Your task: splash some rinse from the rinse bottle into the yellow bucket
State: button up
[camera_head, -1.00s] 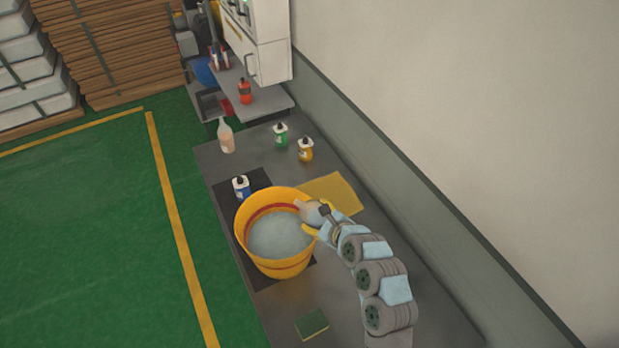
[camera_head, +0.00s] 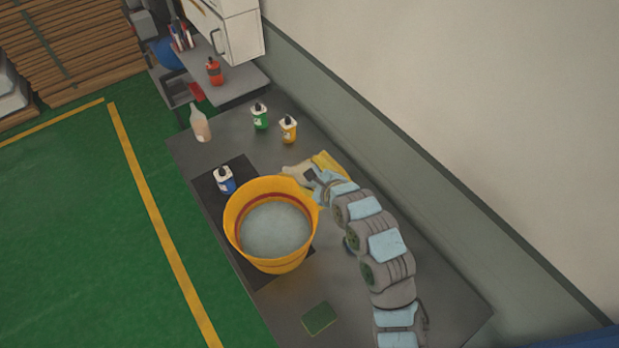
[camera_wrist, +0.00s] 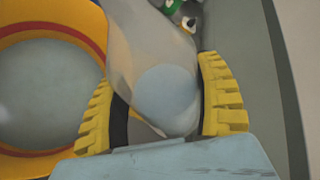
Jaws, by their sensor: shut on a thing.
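The yellow bucket (camera_head: 235,238) stands on the grey table with greyish liquid inside; it also shows at the left of the wrist view (camera_wrist: 40,22). My gripper (camera_head: 312,177) is shut on a translucent pale bottle (camera_head: 297,169), which appears to be the rinse bottle. In the wrist view the bottle (camera_wrist: 150,50) lies between the yellow ridged fingers of my gripper (camera_wrist: 162,110), with a bluish oval patch near its lower part. The bottle is tilted, beyond the bucket's back right rim, beside the yellow cloth (camera_head: 328,162). Its label and liquid level cannot be read.
A blue-labelled bottle (camera_head: 224,180) stands close behind the bucket. Green (camera_head: 260,117) and yellow (camera_head: 288,130) bottles and a clear peach-tinted bottle (camera_head: 200,124) stand farther back. A green sponge (camera_head: 319,318) lies in front. The wall bounds the table's right side.

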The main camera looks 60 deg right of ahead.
jog(key=shift+s+d+f+n+g+h+b, duration=0.15)
jog(key=shift+d+f+n+h+b, duration=0.3)
jog(key=shift+b, duration=0.85)
jog(key=shift+s+d+f+n+g+h+b, duration=0.1)
jog(key=shift+d+f+n+h+b, duration=0.1)
jog(key=shift+f+b, duration=0.8)
jog(key=shift+s+d+f+n+g+h+b, duration=0.15)
jog(key=shift+d+f+n+h+b, duration=0.15)
jog(key=shift+b, duration=1.3)
jog(key=shift+s+d+f+n+h+b, duration=0.15)
jog(key=shift+d+f+n+h+b, duration=0.1)
jog(key=shift+n+h+b, duration=0.3)
jog(key=shift+d, duration=0.15)
jog(key=shift+g, duration=0.3)
jog(key=shift+s+r+p, duration=0.15)
jog(key=shift+r+p, duration=0.1)
jog(key=shift+p, duration=0.05)
